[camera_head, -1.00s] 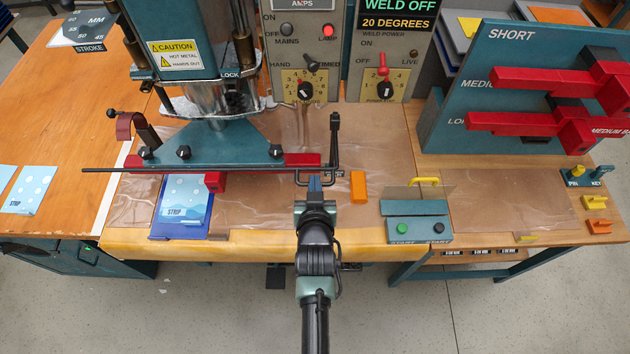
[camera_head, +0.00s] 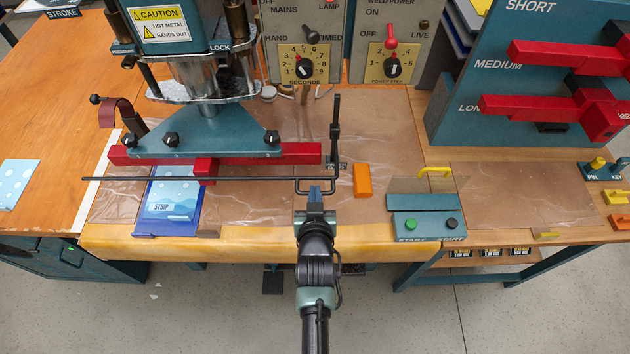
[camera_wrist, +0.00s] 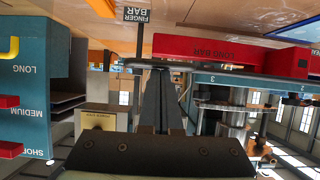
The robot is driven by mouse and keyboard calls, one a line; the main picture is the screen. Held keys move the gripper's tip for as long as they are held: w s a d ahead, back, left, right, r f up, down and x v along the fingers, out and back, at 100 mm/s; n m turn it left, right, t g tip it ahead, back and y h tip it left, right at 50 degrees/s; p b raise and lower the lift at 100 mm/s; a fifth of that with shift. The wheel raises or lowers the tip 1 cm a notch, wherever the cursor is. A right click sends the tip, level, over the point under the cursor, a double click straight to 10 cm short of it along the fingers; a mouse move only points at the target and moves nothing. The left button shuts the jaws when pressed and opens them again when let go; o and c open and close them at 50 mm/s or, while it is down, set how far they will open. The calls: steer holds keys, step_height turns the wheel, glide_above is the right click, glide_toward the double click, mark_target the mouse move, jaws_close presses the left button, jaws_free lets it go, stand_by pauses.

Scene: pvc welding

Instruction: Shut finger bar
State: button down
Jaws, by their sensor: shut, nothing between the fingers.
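The finger bar is a thin black rod (camera_head: 200,179) that runs level across the front of the press. Its right end bends into a narrow loop beside a black upright post (camera_head: 335,130). A "FINGER BAR" label shows upside down in the wrist view (camera_wrist: 136,14). My gripper (camera_head: 315,192) is at the rod's right end, its tips just at or below the loop. The wrist view shows the fingers (camera_wrist: 160,75) together and empty, close to a dark rod across their tips. I cannot tell whether they touch it.
The press with a red long bar (camera_head: 290,153) stands behind the rod. A blue strip tray (camera_head: 150,225) lies below it. An orange block (camera_head: 362,180) and a start-button box (camera_head: 428,222) are right of my gripper. The rack of red bars (camera_head: 540,55) is further right.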

step_height(320, 180, down, 11)
steer(key=b, duration=0.7)
steer(key=shift+s+r+b, duration=0.1)
steer(key=shift+r+b, duration=0.1)
steer(key=shift+b, duration=0.1)
step_height(320, 180, up, 6)
steer(key=w+f+p, duration=0.1)
steer(key=p, duration=0.3)
steer(key=b+v, duration=0.1)
steer(key=v, duration=0.8)
steer(key=shift+s, duration=0.45)
